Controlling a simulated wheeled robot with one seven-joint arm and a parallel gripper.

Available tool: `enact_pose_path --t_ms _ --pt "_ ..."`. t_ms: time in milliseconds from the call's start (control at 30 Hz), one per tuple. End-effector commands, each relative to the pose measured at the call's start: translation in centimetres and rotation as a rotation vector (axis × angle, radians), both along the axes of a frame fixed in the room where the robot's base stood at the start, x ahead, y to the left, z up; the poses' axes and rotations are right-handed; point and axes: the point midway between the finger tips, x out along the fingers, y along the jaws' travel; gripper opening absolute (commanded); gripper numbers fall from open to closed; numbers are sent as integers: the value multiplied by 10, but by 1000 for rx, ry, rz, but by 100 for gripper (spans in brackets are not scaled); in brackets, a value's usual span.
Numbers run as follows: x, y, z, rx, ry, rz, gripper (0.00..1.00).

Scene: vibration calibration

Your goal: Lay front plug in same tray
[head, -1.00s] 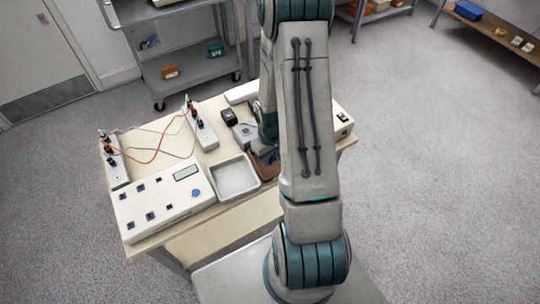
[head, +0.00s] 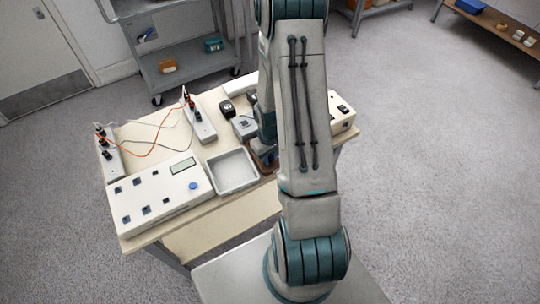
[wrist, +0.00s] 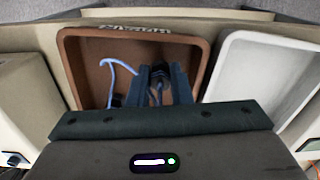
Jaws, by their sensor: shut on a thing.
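A brown tray (wrist: 88,55) fills the middle of the wrist view. In the head view my arm covers most of it, and only a part of the brown tray (head: 266,166) shows. My gripper (wrist: 160,72) reaches over the tray with its fingers close together, shut on a dark plug (wrist: 157,92). A blue cable (wrist: 122,64) loops inside the tray to the left of the fingers. I cannot tell whether the held plug touches the tray floor.
A white tray (head: 216,168) stands left of the brown one in the head view; it is empty there. A white instrument panel (head: 160,202) fills the table's near left. Power strips (head: 200,122) with orange and grey wires stand behind. Small boxes (head: 244,129) sit behind the trays.

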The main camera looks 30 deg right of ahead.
Motion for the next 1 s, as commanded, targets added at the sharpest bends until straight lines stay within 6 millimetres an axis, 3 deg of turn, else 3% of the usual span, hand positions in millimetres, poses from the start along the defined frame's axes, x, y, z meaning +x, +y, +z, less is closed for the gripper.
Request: enact_pose_path --t_ms 433,467,533,1000 --pt "0 0 -7 0 0 0 0" --pt "0 0 -6 0 0 0 27" --pt "0 0 -6 0 0 0 44" --pt "0 0 0 0 0 0 44"
